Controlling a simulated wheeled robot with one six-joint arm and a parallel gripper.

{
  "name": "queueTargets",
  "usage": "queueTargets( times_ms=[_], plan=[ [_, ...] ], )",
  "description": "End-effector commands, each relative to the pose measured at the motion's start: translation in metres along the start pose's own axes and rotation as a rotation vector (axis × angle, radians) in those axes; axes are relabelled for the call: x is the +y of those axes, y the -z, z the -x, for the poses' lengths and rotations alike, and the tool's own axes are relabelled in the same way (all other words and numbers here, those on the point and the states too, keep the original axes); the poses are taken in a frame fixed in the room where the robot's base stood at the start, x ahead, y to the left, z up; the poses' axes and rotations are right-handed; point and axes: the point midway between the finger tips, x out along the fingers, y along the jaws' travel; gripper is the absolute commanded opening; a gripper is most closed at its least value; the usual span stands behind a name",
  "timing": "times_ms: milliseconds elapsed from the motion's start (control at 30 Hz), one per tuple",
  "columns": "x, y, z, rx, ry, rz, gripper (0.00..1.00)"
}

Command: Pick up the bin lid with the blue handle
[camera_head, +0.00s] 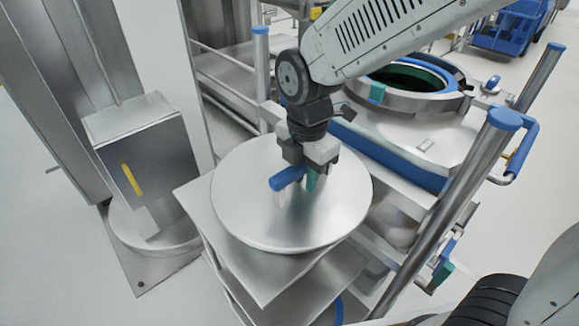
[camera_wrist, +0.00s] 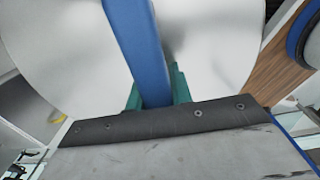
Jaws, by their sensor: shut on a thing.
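The bin lid (camera_head: 245,215) is a round, shiny metal disc with a blue handle (camera_head: 287,178) at its middle. It lies over a square metal shelf top at the centre of the head view. My gripper (camera_head: 312,182) is above the lid with its jaws shut on the handle. In the wrist view the blue handle (camera_wrist: 140,50) runs between the green fingertips (camera_wrist: 155,90), with the lid (camera_wrist: 215,40) filling the background. I cannot tell whether the lid touches the shelf. My gripper hides part of the handle.
An open round metal bin (camera_head: 410,85) with a blue rim stands behind and to the right on a cart. A cart post with a blue cap (camera_head: 505,118) rises at the right. A metal column with a box (camera_head: 145,165) stands at the left. Open floor lies front left.

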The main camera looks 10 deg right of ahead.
Motion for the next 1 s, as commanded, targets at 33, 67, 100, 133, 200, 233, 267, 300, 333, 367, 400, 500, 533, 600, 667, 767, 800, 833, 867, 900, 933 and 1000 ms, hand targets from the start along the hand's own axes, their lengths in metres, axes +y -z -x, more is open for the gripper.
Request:
queueTargets(
  times_ms=[33,67,100,133,200,233,267,300,333,367,400,500,533,600,667,767,800,833,867,900,933,1000],
  plan=[
    [-0.011,-0.001,0.003,-0.001,-0.006,-0.001,0.00],
    [-0.018,-0.001,0.004,-0.001,-0.006,-0.001,0.00],
    [-0.027,-0.001,0.004,-0.001,-0.006,-0.001,0.00],
    [-0.034,-0.001,0.005,-0.001,-0.007,-0.001,0.00],
    [-0.049,-0.001,0.006,-0.001,-0.006,0.000,0.00],
    [-0.054,-0.001,0.007,-0.001,-0.006,0.000,0.00],
    [-0.060,-0.002,0.007,-0.001,-0.005,-0.001,0.00],
    [-0.066,-0.002,0.008,-0.001,-0.006,-0.001,0.00],
    [-0.071,-0.002,0.009,-0.001,-0.005,-0.001,0.00],
    [-0.075,-0.002,0.009,-0.001,-0.005,-0.001,0.00],
    [-0.080,-0.002,0.009,-0.001,-0.006,-0.001,0.00],
    [-0.090,-0.002,0.010,-0.001,-0.005,0.000,0.00],
    [-0.092,-0.002,0.010,-0.001,-0.005,0.000,0.00],
    [-0.097,-0.002,0.011,-0.001,-0.005,0.001,0.00],
    [-0.100,-0.002,0.011,-0.001,-0.004,0.001,0.00],
    [-0.103,-0.002,0.011,0.000,-0.003,0.001,0.00],
    [-0.103,-0.002,0.011,0.000,-0.003,0.001,0.00],
    [-0.103,-0.002,0.011,0.000,-0.003,0.001,0.00],
    [-0.104,-0.002,0.011,0.000,-0.003,0.001,0.00],
    [-0.104,-0.003,0.011,0.000,-0.003,0.001,0.00],
    [-0.104,-0.003,0.011,-0.001,-0.003,0.001,0.00],
    [-0.104,-0.003,0.011,-0.001,-0.003,0.000,0.00]
  ],
)
